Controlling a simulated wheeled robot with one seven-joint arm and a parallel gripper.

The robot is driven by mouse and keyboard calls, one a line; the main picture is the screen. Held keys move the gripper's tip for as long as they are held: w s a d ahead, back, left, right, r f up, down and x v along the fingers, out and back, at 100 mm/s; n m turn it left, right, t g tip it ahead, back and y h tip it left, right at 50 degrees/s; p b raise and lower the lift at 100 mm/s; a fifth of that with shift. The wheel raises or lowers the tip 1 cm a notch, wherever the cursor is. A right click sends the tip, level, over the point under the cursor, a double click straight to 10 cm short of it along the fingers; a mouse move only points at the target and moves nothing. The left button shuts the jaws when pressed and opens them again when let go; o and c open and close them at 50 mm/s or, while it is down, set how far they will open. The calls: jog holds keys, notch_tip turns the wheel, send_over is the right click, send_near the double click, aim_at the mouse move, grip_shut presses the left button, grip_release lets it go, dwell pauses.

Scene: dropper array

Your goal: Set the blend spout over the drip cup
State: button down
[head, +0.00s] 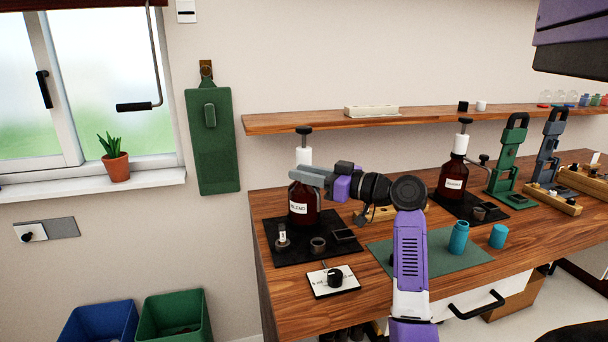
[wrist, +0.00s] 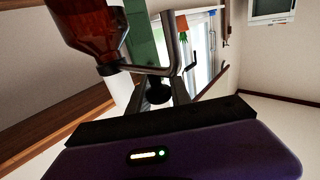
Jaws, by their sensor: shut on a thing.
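The brown pump bottle (head: 304,204), with a white collar and dark pump top, stands on the left black mat (head: 290,262); its label is too small to read surely. It also fills the upper left of the wrist view (wrist: 88,28). Its bent metal spout (wrist: 171,45) carries a dark knob (wrist: 157,91). My gripper (head: 316,176) is at the bottle's neck, shut on the knob between its fingers, as the wrist view shows. In the head view my gripper hides the spout. A small grey cup (head: 318,245), likely the drip cup, stands on the mat in front of the bottle.
On the mat are a labelled metal piece (head: 282,238) and a dark square pad (head: 343,235). A dial on a white plate (head: 334,281) lies in front. A second brown bottle (head: 453,180) stands right, beyond teal containers (head: 458,238). A shelf (head: 360,122) runs behind.

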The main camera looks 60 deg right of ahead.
jog(key=c, duration=1.2)
grip_release()
jog(key=s, duration=0.7)
jog(key=shift+s+a+b, duration=0.3)
jog(key=shift+s+b, duration=0.1)
